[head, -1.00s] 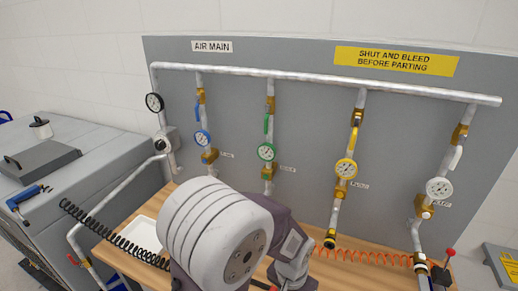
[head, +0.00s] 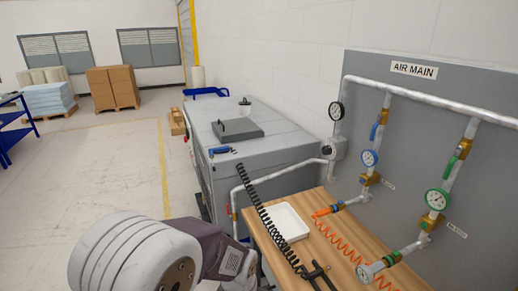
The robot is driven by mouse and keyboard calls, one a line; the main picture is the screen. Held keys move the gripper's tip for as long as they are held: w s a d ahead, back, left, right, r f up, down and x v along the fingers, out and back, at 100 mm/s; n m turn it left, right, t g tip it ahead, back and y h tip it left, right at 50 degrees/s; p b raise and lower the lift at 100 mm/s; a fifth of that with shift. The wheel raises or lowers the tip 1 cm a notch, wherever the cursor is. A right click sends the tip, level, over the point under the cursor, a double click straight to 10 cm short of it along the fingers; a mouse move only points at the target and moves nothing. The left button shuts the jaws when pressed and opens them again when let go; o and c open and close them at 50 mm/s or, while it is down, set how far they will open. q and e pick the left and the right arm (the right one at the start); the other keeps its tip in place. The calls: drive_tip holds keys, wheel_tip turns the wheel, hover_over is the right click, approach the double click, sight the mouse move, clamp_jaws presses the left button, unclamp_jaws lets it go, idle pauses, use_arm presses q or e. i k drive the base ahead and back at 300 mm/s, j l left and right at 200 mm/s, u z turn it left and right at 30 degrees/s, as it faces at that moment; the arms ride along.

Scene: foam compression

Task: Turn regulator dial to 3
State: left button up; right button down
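The regulator (head: 333,147) is a grey body with a dark round dial face, on the vertical pipe at the left edge of the grey panel. A white-faced gauge (head: 336,111) sits on the pipe above it. The dial's number is too small to read. No gripper touches the regulator. An arm of mine (head: 130,255) with a thick white joint fills the lower left, well apart from the regulator. Neither gripper's fingertips can be made out.
A wooden bench (head: 343,233) below the panel holds a white tray (head: 283,222), a black coiled hose (head: 266,213) and an orange coiled hose (head: 345,245). Blue (head: 370,158) and green (head: 437,199) gauges hang to the right. A grey machine (head: 265,150) stands left; open floor lies beyond.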

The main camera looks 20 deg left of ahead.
sight(327, 151)
drive_tip(key=u, duration=0.25)
drive_tip(key=i+j, duration=0.15)
drive_tip(key=j, duration=0.15)
drive_tip(key=i+j+z, duration=0.15)
drive_tip(key=j, duration=0.2)
drive_tip(key=i+j, duration=0.1)
drive_tip(key=j, duration=0.2)
drive_tip(key=i+j+z, duration=0.1)
drive_tip(key=j, duration=0.25)
